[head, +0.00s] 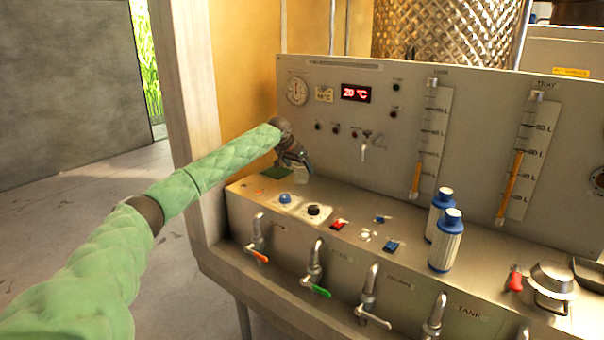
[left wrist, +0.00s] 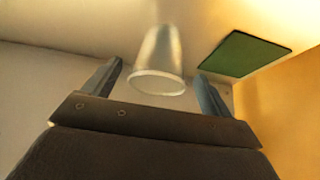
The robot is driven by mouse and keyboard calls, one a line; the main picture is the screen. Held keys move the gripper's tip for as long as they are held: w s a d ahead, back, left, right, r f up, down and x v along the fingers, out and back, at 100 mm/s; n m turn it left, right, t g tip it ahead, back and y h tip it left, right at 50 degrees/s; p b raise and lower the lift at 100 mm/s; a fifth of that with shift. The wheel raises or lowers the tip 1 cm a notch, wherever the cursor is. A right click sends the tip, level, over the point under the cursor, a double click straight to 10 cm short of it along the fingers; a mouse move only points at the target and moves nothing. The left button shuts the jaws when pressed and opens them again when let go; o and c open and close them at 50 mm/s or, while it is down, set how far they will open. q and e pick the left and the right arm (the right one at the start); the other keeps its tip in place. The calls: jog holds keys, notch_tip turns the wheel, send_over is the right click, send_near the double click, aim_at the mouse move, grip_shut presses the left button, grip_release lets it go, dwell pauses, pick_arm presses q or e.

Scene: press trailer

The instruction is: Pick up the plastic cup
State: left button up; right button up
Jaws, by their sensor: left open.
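The plastic cup (head: 301,175) is small, clear and whitish. It stands on the ledge of the panel, near its left end, in the head view. In the left wrist view the cup (left wrist: 160,55) shows whole, its round rim towards my gripper. My left gripper (head: 295,160) is just above and beside the cup, partly covering it in the head view. In the left wrist view its two fingers (left wrist: 159,75) are spread and empty, one to each side of the cup's rim. Contact with the cup cannot be made out. My right gripper is not in view.
A green square (left wrist: 246,54) lies beside the cup. Blue and black knobs (head: 285,198) and small switches sit on the ledge to the right. Two blue-capped bottles (head: 446,248) stand further right. A small tap (head: 366,150) juts from the upright panel. Several taps line the front.

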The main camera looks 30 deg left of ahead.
aim_at(301, 171)
pick_arm(q)
jog(key=shift+p+x, duration=0.4)
jog(key=shift+x, duration=1.55)
jog(key=shift+s, duration=0.15)
jog(key=shift+c, duration=0.2)
jog(key=c, duration=1)
